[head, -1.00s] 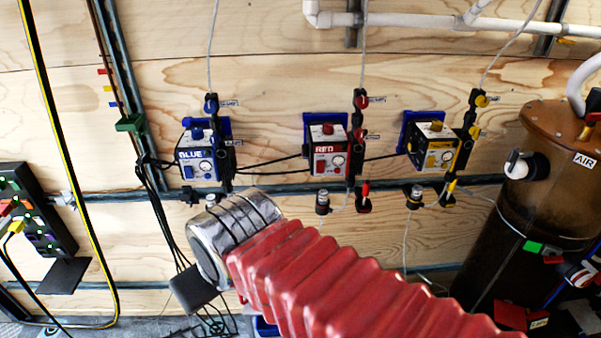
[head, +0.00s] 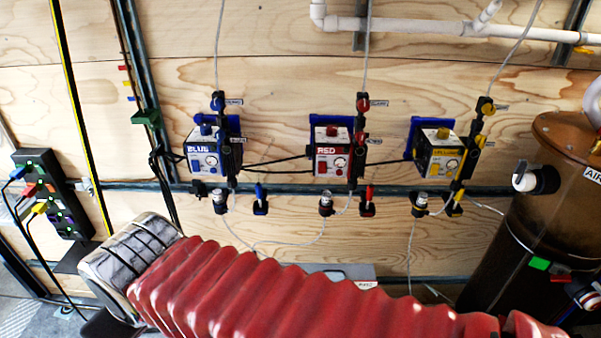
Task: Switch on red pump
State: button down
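The red pump (head: 328,168) is a white-and-red box labelled RED, mounted on the wooden wall between the blue and yellow pumps. It has a red knob on top and a small round dial on its front. Whether it is on cannot be told. My arm, in a red bellows sleeve with a silver wrapped end, crosses the bottom of the view and points to the lower left. My gripper's fingers cannot be seen; they are out of view or hidden. The arm is in front of and below the pump, apart from it in the picture.
The blue pump (head: 203,160) and yellow pump (head: 437,158) flank the red one. Valves and tubing hang below. A black power strip (head: 48,190) with blue, red and yellow plugs stands left. A brown AIR tank (head: 520,235) stands right; white pipe (head: 400,24) runs above.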

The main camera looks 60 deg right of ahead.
aim_at(322, 165)
jog(key=u, duration=1.2)
jog(key=i, duration=0.4)
jog(key=z, duration=2.85)
